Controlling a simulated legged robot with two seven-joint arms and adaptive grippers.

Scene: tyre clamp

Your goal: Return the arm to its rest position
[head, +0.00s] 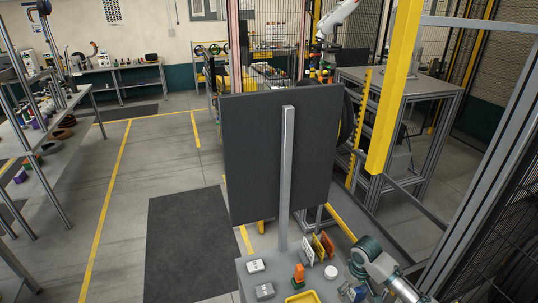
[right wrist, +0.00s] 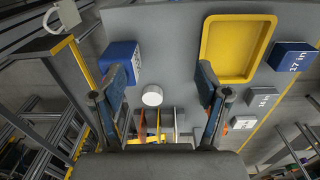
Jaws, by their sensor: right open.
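My right gripper (head: 352,292) is at the bottom right of the head view, over the front right part of a grey work surface. In the right wrist view its two fingers (right wrist: 162,82) are spread apart with nothing held between them. Below the fingers is the grey surface with a white round piece (right wrist: 152,96), which also shows in the head view (head: 331,272). A blue block (right wrist: 122,55) is close beside the left finger in the wrist view; I cannot tell whether they touch. My left gripper is not in view.
A yellow tray (right wrist: 207,50), a blue "17 in" block (right wrist: 293,56) and small grey blocks (right wrist: 262,98) lie nearby. Upright coloured plates (head: 317,246) and an orange piece (head: 299,272) stand on the surface. A dark panel (head: 255,150) with a grey post (head: 286,180) rises behind.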

